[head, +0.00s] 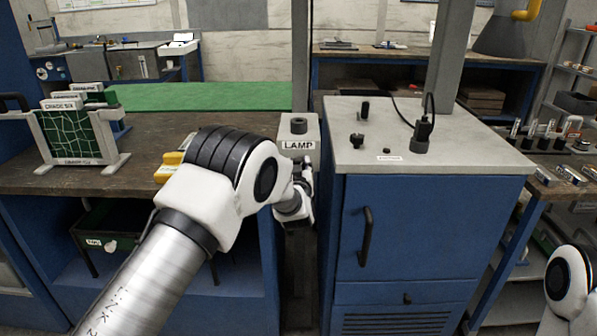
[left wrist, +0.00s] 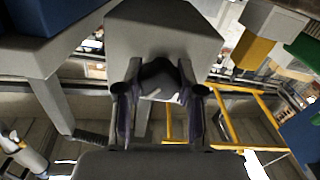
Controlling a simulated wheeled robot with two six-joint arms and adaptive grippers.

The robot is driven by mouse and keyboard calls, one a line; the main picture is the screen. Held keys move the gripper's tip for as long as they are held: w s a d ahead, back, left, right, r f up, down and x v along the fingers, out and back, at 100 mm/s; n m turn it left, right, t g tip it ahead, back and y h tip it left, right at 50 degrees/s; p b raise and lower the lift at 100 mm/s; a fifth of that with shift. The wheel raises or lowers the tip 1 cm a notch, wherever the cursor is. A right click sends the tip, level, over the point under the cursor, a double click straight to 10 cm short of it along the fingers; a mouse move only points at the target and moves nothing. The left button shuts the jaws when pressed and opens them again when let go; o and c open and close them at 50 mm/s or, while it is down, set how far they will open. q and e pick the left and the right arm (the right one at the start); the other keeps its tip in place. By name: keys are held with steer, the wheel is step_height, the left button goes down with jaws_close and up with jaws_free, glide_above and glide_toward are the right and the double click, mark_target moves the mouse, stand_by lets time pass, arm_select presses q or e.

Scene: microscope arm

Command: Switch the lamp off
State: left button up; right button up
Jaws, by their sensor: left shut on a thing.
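A grey box labelled LAMP (head: 298,146) stands in the gap between the wooden bench and the blue cabinet, with a dark round piece on its top. My left gripper (head: 303,172) is just below the label at the front of this box, partly hidden by my own wrist. In the left wrist view, the two fingers of my left gripper (left wrist: 158,98) are on both sides of a dark rounded knob (left wrist: 158,74) against a grey box face (left wrist: 165,30), and are shut on it. Which way the knob is turned cannot be told. My right gripper is out of view.
The blue cabinet (head: 415,245) with a grey top stands close on the right of the lamp box. The wooden bench (head: 150,135) on the left bears a green-panelled rack (head: 75,138) and a yellow item (head: 170,165). A grey post (head: 301,60) rises behind the box.

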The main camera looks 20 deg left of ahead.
arm_select(q)
steer(key=n+b, duration=0.1)
steer(key=n, duration=0.2)
steer(key=n+b, duration=0.1)
steer(key=shift+f+n+b, duration=0.25)
steer(key=shift+n+b, duration=0.8)
steer(key=shift+n, duration=0.65)
steer(key=shift+r, duration=0.1)
steer(key=o, duration=1.1)
steer(key=shift+o, duration=0.2)
steer(key=shift+s+r, duration=0.1)
steer(key=v, duration=1.2)
